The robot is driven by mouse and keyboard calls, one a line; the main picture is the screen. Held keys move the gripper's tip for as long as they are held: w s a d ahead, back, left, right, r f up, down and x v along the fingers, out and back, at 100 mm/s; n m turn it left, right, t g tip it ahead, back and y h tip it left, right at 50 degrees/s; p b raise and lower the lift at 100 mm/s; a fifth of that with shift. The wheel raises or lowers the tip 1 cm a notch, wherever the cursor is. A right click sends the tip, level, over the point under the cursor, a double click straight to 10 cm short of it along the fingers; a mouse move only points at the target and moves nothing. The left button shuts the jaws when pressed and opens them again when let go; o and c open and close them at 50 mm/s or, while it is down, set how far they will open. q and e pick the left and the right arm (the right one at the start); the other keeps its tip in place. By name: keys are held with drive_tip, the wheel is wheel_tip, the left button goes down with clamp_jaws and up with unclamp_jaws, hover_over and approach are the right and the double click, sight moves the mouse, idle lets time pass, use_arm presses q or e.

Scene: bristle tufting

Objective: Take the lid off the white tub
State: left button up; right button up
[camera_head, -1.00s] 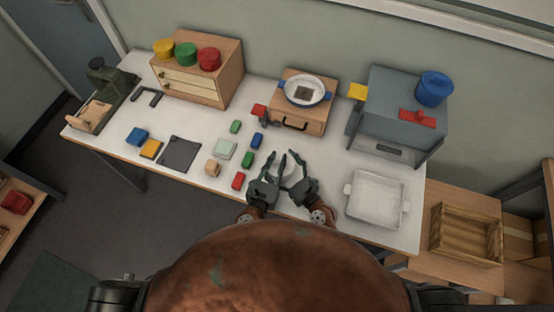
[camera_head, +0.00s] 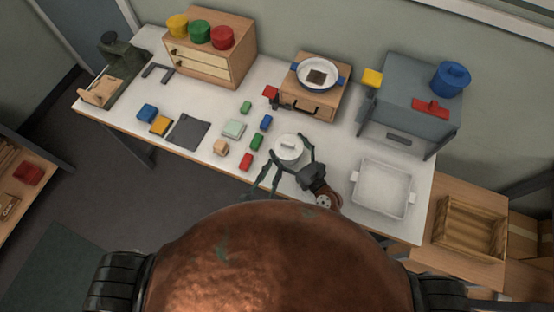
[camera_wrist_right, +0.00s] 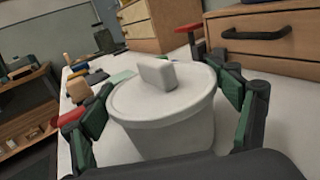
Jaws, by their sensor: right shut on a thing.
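The white tub (camera_wrist_right: 172,137) stands on the table with its white lid (camera_wrist_right: 130,98) on top. The lid has a block-shaped handle (camera_wrist_right: 158,74). In the head view the lid (camera_head: 288,148) is seen from above, right of the small coloured blocks. My right gripper (camera_head: 292,157) is shut on the tub, one finger on each side of its body; both fingers show in the right wrist view. My left gripper (camera_head: 268,178) is to the left of the tub and nearer the table's front edge, open and empty, apart from the lid.
Several small coloured blocks (camera_head: 246,161) lie left of the tub. A wooden drawer box (camera_head: 307,106) with a white-and-blue pan (camera_head: 319,75) stands behind it. A white tray (camera_head: 381,188) lies to the right. A grey oven-like box (camera_head: 409,100) stands at the back right.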

drive_tip(key=o, duration=1.7)
